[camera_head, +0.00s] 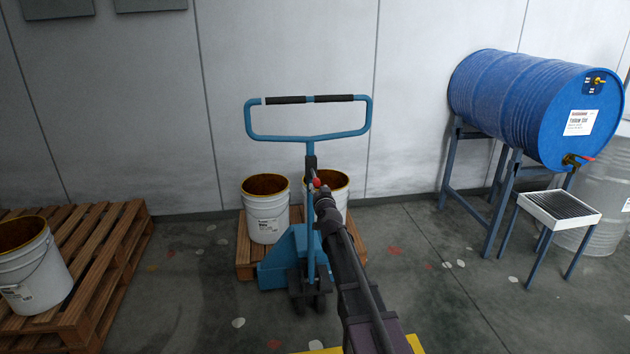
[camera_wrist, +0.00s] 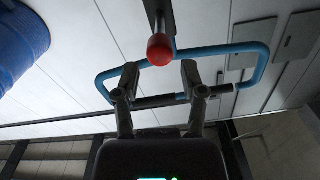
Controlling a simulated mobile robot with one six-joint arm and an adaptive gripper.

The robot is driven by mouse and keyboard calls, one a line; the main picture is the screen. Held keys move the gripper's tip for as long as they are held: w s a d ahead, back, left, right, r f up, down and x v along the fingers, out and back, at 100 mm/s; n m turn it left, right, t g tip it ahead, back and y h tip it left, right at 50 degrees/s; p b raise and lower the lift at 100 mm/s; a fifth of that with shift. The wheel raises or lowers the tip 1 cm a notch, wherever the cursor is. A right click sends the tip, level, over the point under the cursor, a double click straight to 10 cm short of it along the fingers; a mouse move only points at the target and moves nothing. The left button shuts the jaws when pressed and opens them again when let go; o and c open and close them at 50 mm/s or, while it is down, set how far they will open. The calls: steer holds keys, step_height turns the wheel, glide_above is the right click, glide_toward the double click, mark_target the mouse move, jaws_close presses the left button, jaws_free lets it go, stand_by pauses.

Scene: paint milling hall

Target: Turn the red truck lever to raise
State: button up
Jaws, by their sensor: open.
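The blue pallet truck (camera_head: 285,270) stands in front of me, its looped handle (camera_head: 309,99) raised on an upright shaft. A small lever with a red ball knob (camera_head: 316,183) is on the shaft below the handle; most of the lever is hidden in the head view. In the wrist view, the red knob (camera_wrist: 160,50) shows large on a dark lever. My gripper (camera_wrist: 160,70) is open, its two fingers apart on either side of the knob's line. The knob appears just past the fingertips, centred between them; I cannot tell the exact depth. My gripper also shows in the head view (camera_head: 322,196).
White buckets (camera_head: 268,215) stand on a pallet behind the truck. A wooden pallet (camera_head: 105,250) with another bucket (camera_head: 32,270) is at left. A blue drum (camera_head: 520,100) on a stand and a small grated table (camera_head: 558,208) are at right. Floor between is mostly clear.

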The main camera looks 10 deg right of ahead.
mark_target(315, 180)
steer(key=shift+w, duration=3.5)
jaws_close()
